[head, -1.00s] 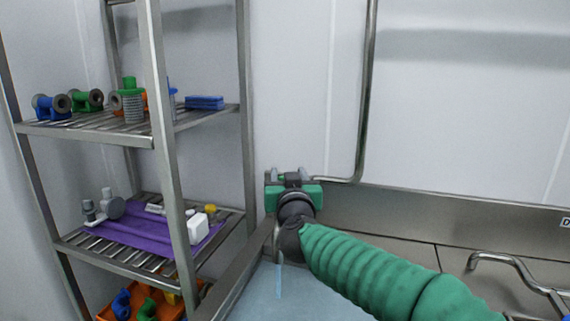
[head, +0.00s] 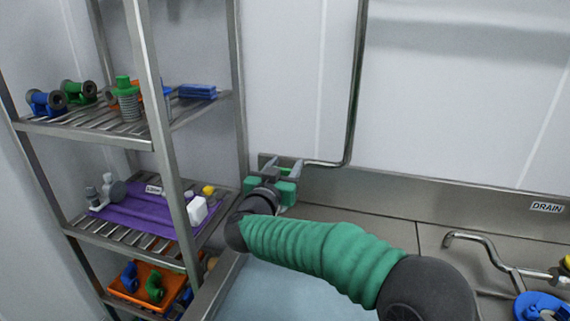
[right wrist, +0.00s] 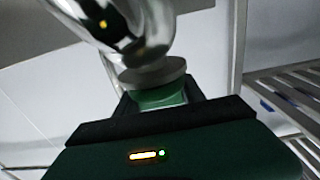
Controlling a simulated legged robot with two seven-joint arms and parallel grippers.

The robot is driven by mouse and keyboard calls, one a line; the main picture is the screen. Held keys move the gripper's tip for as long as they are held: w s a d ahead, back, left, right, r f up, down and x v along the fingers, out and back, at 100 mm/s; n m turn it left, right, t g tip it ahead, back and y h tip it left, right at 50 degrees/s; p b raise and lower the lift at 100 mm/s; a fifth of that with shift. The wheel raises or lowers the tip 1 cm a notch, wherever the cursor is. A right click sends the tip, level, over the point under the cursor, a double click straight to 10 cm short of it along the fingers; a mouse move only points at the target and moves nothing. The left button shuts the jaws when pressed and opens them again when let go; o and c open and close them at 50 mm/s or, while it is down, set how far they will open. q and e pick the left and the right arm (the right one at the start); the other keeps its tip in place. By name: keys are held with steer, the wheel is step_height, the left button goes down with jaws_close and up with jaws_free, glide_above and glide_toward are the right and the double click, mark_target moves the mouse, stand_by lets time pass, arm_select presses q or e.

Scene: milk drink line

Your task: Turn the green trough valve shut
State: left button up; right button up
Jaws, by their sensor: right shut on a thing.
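My right gripper (head: 281,166) reaches to the steel pipe (head: 355,95) at the trough's back left corner. In the right wrist view its dark jaws (right wrist: 160,112) are shut on a green piece, the valve's handle (right wrist: 160,97). A grey round collar and a shiny steel pipe body sit just above the handle. In the head view the gripper and wrist hide the valve, so I cannot tell how far it is turned. My left gripper is not in view.
The trough (head: 262,295) holds pale blue liquid below my arm. A wire shelf rack (head: 165,150) with fittings, a purple cloth (head: 150,212) and an orange tray (head: 140,283) stands close on the left. A bent steel pipe (head: 485,245) and blue valve (head: 540,305) are at right.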

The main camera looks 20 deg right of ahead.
steer(key=shift+f, duration=0.1)
steer(key=o, duration=1.1)
steer(key=shift+o, duration=1.3)
steer(key=shift+w, duration=0.1)
steer(key=shift+a, duration=0.1)
steer(key=p+v, duration=0.1)
steer(key=v, duration=1.5)
steer(key=shift+s+a+p, duration=0.2)
steer(key=shift+s+p, duration=0.1)
steer(key=shift+s, duration=0.05)
